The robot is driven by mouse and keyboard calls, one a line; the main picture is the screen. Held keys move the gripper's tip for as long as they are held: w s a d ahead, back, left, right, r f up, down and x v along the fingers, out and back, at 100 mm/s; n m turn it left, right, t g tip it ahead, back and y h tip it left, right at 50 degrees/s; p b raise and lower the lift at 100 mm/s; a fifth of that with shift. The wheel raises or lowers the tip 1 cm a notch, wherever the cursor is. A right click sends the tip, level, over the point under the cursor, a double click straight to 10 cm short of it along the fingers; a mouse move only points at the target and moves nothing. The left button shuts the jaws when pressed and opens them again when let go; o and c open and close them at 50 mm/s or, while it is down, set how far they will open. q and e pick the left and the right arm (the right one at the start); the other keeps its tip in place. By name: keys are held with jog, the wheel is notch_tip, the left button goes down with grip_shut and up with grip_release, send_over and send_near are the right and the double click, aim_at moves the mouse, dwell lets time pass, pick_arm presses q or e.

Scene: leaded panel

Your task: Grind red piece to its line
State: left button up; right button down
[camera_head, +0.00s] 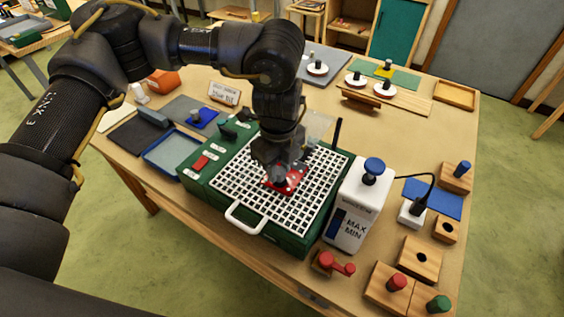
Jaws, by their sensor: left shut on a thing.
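The red piece (285,184) lies low over the white grid of the green grinder (295,240), near the middle of the grid. My left gripper (280,172) comes down from above and is shut on the red piece or a knob on it; the fingers hide part of it. The grinding head and the line on the piece are hidden or too small to tell. My right gripper is not in view.
A white bottle marked MAX and MIN (350,215) stands right of the grinder. A blue tray (170,152) is at its left. Wooden blocks with coloured knobs (420,260) stand at the right. White discs with black knobs (385,88) sit at the back.

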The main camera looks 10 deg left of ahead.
pick_arm(q)
jog(key=shift+s+a, duration=0.3)
jog(key=shift+s, duration=0.35)
jog(key=shift+s+a, duration=0.25)
jog(key=shift+s, duration=0.35)
jog(key=o, duration=1)
notch_tip(320, 180, up, 11)
jog(key=shift+f+b, duration=0.1)
jog(key=shift+b, duration=1)
